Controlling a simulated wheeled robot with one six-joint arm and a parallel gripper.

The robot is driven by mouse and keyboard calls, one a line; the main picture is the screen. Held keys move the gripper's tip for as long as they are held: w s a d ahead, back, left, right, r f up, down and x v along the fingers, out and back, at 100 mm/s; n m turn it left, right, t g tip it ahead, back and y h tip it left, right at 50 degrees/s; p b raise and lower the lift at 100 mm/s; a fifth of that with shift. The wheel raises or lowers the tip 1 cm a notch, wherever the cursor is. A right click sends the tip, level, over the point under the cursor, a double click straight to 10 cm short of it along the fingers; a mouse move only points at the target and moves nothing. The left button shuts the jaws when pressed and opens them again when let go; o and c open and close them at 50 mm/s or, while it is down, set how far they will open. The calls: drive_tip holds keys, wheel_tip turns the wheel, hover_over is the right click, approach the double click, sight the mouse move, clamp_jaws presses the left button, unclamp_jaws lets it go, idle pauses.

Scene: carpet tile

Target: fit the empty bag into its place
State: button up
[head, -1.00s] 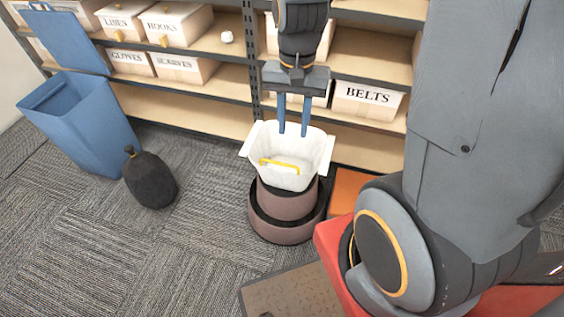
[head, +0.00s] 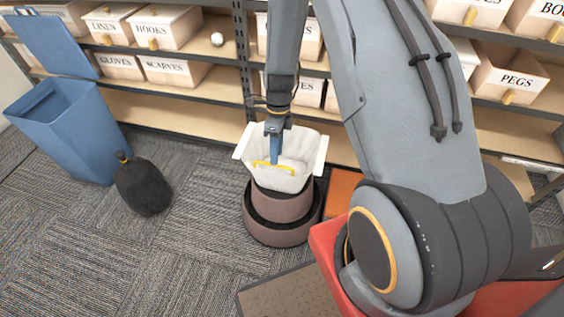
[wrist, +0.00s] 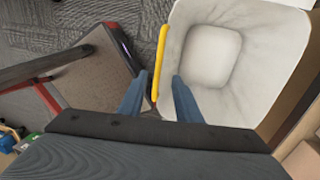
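The empty bag (head: 292,176) is white and open-mouthed, with a yellow strip (head: 273,168) along its near side. It stands upright on a round brown stepped stool (head: 284,229). In the wrist view I look down into the bag (wrist: 212,55), which is empty. My gripper (wrist: 159,78) is open, with its blue fingers on either side of the yellow strip (wrist: 160,62) at the bag's edge. In the head view my gripper (head: 274,160) is seen edge-on at the strip. The blue bin (head: 72,130) stands at left with its lid (head: 55,45) raised.
A black tied bag (head: 143,186) lies on the carpet beside the bin. Shelves with labelled boxes (head: 165,27) run along the back. A brown mat-like plate (head: 290,293) and my red base are at front right. The carpet at left front is clear.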

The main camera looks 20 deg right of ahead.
drive_tip(key=f, duration=0.1)
drive_tip(key=s+f, duration=0.1)
drive_tip(key=f, duration=0.3)
drive_tip(key=shift+s+a+f+p, duration=0.15)
drive_tip(key=shift+a+f+p, duration=0.1)
drive_tip(key=shift+a+p, duration=0.15)
clamp_jaws()
